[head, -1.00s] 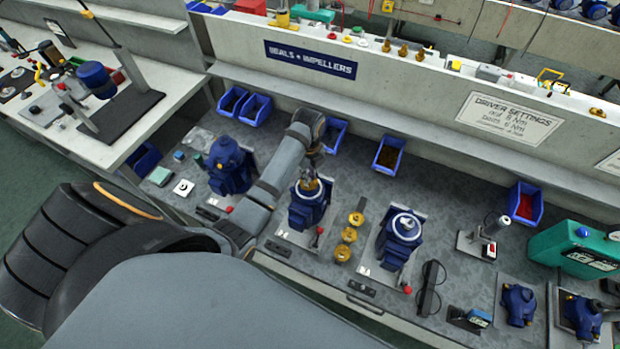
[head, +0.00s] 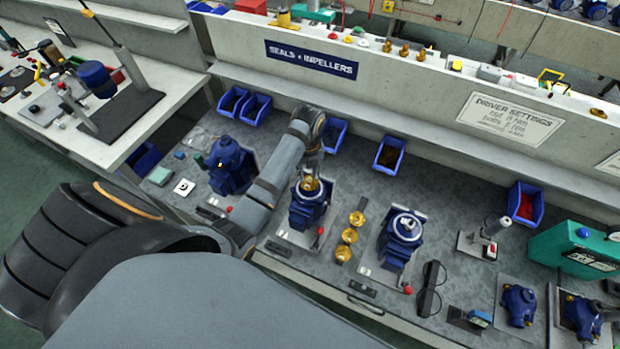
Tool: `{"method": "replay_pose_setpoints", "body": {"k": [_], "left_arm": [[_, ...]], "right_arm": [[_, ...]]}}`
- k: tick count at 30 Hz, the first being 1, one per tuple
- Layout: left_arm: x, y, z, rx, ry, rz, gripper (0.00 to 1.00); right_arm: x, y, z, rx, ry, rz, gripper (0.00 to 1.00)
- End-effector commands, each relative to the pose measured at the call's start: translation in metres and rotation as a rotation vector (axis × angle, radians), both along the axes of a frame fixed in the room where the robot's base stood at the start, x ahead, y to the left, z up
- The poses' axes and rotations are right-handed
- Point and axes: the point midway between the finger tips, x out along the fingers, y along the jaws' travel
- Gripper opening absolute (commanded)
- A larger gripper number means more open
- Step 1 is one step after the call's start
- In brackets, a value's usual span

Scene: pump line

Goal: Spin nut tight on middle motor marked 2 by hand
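The middle blue motor (head: 307,212) stands upright on a light plate on the grey bench, between a left motor and a right motor. A brass part (head: 309,188) sits on its top. My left gripper (head: 311,180) points down right over this brass part, at or touching it. The fingers are small and blend with the brass, so I cannot tell if they are closed on the nut. The nut itself and the number 2 cannot be made out. My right gripper is not in view.
A left motor (head: 231,168) and a right motor (head: 402,237) flank it. Blue bins (head: 389,154) line the back wall. A dark tool (head: 430,288) lies at the front right.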

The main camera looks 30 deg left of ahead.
Motion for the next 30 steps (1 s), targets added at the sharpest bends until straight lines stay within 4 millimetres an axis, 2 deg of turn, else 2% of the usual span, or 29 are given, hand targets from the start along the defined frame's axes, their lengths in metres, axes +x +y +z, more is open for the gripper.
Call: {"method": "replay_pose_setpoints", "body": {"k": [12, 30], "left_arm": [[0.000, 0.000, 0.035, -0.001, -0.002, 0.000, 0.27], [0.000, 0.000, 0.037, -0.001, -0.001, 0.000, 0.27]], "right_arm": [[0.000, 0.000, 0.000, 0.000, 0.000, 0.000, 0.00], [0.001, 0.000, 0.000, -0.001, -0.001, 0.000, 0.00]]}}
